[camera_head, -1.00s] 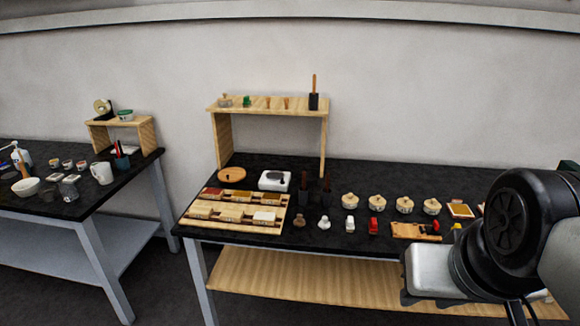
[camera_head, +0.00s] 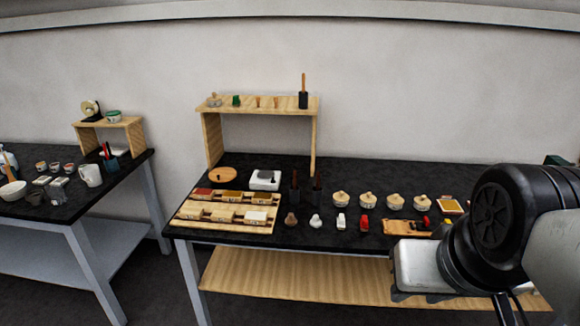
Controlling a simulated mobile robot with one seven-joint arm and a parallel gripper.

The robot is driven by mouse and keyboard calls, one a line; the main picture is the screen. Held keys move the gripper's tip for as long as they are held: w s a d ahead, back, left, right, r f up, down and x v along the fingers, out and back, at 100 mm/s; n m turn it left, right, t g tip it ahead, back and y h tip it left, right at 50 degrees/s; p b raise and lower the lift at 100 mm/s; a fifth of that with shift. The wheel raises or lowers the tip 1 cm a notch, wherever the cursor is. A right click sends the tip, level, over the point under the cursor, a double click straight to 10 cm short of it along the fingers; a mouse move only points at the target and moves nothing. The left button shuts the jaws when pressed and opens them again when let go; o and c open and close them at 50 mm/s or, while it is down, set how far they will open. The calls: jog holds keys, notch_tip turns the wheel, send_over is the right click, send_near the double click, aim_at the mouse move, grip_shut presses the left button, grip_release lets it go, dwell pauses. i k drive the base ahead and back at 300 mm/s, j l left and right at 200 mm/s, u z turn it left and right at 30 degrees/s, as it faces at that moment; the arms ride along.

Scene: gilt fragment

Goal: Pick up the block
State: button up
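Several block-like pieces lie in a wooden tray (camera_head: 185,222) at the left of the black-topped table; a pale one (camera_head: 256,217) sits at its front right. A small red piece (camera_head: 364,224) and a white piece (camera_head: 341,221) stand on the table right of the tray. I cannot tell which of these is the block. My arm enters from the right, and its pale grey end part, which seems to be my gripper (camera_head: 420,270), hangs over the table's front right. Its fingers are hidden, and nothing is seen held in it.
A wooden shelf stand (camera_head: 212,140) rises at the table's back left. Several lidded pots (camera_head: 341,199) stand in a row behind the small pieces. A wooden board (camera_head: 405,227) lies near my arm. A second table (camera_head: 60,212) with cups stands at the left, across a gap.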

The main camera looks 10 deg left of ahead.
aim_at(221, 215)
jog(key=i+j, duration=0.2)
jog(key=j, duration=0.15)
jog(key=i+j, duration=0.15)
jog(key=j, duration=0.25)
jog(key=i+j, duration=0.2)
jog(key=j, duration=0.15)
jog(key=i+j, duration=0.15)
jog(key=j, duration=0.25)
jog(key=i+j, duration=0.2)
jog(key=j, duration=0.15)
jog(key=i+j, duration=0.15)
jog(key=j, duration=0.25)
jog(key=i+j, duration=0.2)
jog(key=j, duration=0.15)
